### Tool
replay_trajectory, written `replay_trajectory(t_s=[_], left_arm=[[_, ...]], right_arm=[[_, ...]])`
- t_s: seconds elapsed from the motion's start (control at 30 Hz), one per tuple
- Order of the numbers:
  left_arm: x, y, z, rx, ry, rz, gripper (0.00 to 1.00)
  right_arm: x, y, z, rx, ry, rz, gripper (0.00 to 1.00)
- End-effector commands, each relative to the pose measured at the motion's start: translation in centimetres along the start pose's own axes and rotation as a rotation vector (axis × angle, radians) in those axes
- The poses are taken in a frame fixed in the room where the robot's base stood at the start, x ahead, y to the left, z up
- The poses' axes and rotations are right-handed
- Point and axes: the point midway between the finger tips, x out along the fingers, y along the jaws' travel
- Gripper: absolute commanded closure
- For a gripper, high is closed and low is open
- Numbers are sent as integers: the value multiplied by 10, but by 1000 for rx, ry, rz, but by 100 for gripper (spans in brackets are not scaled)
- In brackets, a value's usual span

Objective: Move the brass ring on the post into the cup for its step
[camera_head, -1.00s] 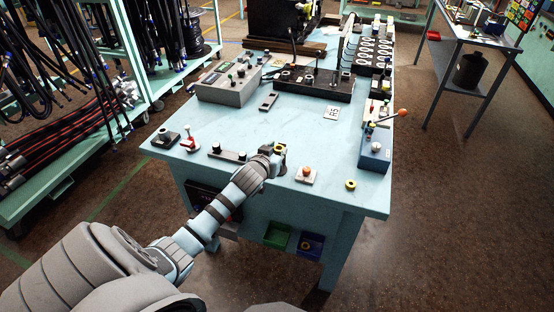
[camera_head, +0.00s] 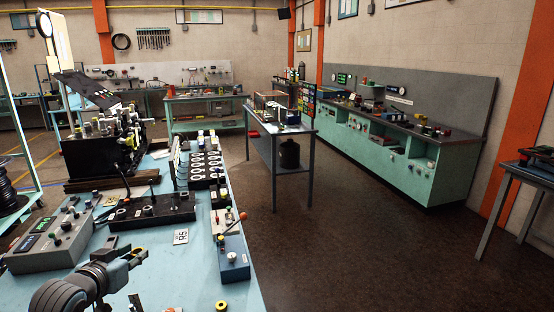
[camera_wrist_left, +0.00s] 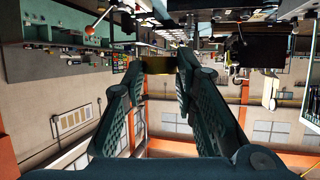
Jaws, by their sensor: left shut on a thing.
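My left gripper (camera_head: 128,258) comes in at the lower left of the head view, above the blue table top. It is shut on the brass ring (camera_head: 137,252), which shows as a small yellowish band at the fingertips. In the left wrist view the ring (camera_wrist_left: 158,64) is a dark gold band between the two fingertips. A black block with round sockets (camera_head: 150,212) lies beyond the gripper. A black rack (camera_head: 205,162) with several white-rimmed round places stands farther back. I cannot tell which of these is the cup. My right gripper is not in view.
A grey control box (camera_head: 45,240) stands left of the gripper. A white R5 card (camera_head: 181,237) lies between. A yellow-and-black ring (camera_head: 222,306) is at the bottom edge. Open floor lies right.

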Motion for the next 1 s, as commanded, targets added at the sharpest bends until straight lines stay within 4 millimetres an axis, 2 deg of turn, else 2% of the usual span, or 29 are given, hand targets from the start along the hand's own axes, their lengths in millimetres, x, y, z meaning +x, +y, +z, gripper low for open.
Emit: replay_trajectory(t_s=[0.03,0.1,0.2,0.37,0.5,0.6,0.8,1.0], left_arm=[[-6,16,-12,32,6,73,100],[-19,42,-20,89,5,200,100],[-48,81,-20,172,2,391,100],[-104,132,4,283,-3,656,100],[-146,161,39,346,-9,816,100],[-166,173,67,370,-11,883,100],[-178,175,106,384,-9,927,100],[-178,172,124,387,-1,931,100]], right_arm=[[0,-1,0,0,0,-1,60],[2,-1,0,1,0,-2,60],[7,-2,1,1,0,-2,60],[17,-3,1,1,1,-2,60],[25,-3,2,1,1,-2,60],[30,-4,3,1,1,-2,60],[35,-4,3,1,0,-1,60],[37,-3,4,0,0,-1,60]])
